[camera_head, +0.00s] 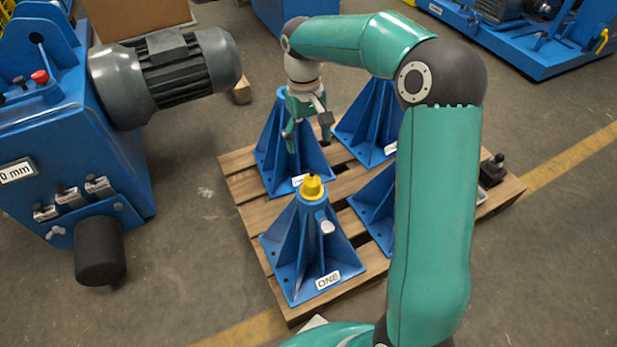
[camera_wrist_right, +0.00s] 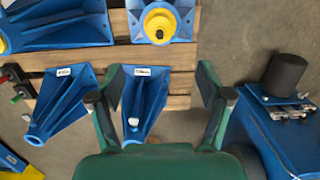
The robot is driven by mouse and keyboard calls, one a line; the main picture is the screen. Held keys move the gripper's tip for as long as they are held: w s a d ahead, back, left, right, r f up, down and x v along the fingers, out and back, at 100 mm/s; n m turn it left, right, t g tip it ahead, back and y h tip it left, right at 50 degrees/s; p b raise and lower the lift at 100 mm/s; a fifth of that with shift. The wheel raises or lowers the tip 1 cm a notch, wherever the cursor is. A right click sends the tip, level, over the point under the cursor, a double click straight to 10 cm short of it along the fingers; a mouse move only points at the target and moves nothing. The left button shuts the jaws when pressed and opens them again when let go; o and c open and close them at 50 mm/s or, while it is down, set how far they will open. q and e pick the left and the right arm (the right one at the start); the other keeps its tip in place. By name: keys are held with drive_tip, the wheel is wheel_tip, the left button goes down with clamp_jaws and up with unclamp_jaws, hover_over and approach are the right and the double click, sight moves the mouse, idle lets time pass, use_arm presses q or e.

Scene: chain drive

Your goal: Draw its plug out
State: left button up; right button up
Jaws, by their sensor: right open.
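A yellow plug (camera_head: 311,187) sits upright in the top of the blue stand (camera_head: 290,262) labelled ONE. The same plug (camera_wrist_right: 160,23) shows at the top of the right wrist view. Another yellow part (camera_wrist_right: 2,43) is cut off at that view's left edge. My right gripper (camera_head: 308,130) is open and empty, by the top of the back left blue stand (camera_head: 268,162), beyond stand ONE. In the right wrist view that stand (camera_wrist_right: 147,92) lies between the spread fingers (camera_wrist_right: 160,75); I see no yellow plug on it. My left gripper is out of view.
The stands are on a wooden pallet (camera_head: 262,240). The back right stand (camera_head: 372,125) shows; the front right one (camera_head: 372,212) is partly behind my arm. A blue machine (camera_head: 60,140) with a grey motor (camera_head: 165,75) is left. A small black item (camera_head: 492,172) is at the pallet's right.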

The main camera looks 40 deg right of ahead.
sight(311, 174)
drive_tip(key=f+b, duration=0.1)
drive_tip(key=f, duration=0.3)
drive_tip(key=s+f+b, duration=0.1)
drive_tip(key=f, duration=0.4)
drive_tip(key=f+b, duration=0.1)
drive_tip(key=f, duration=0.4)
drive_tip(key=shift+s+a+b, duration=0.3)
drive_tip(key=shift+b, duration=0.1)
drive_tip(key=shift+r, duration=0.1)
drive_tip(key=c, duration=1.3)
drive_tip(key=shift+r+p, duration=3.75)
drive_tip(key=shift+r, duration=0.8)
